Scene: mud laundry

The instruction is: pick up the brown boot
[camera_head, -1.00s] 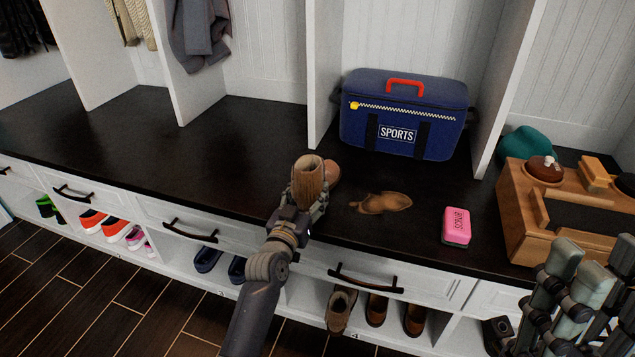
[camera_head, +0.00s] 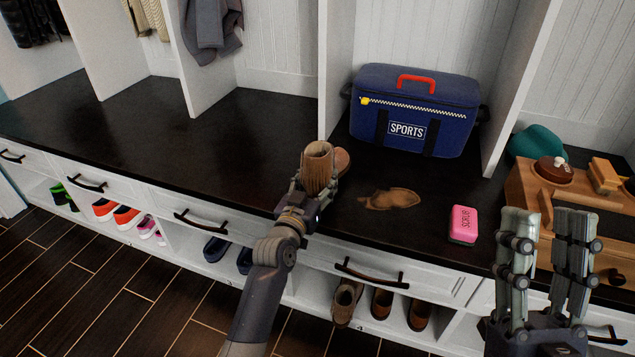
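The brown boot (camera_head: 318,163) stands upright at the front of the dark bench top, its shaft opening facing up and its toe pointing away to the right. My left gripper (camera_head: 314,186) comes from the front edge with its fingers on both sides of the boot, and it looks shut on it. The gripper hides the boot's lower part, so I cannot tell whether the sole touches the bench. My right gripper (camera_head: 546,214) is open and empty at the lower right, fingers pointing up, in front of a wooden box.
A brown mud mark (camera_head: 390,198) and a pink scrub sponge (camera_head: 463,224) lie right of the boot. A blue sports bag (camera_head: 450,105) stands behind. The wooden box (camera_head: 519,190) is at right. The left bench top (camera_head: 200,150) is clear; several shoes sit in cubbies below.

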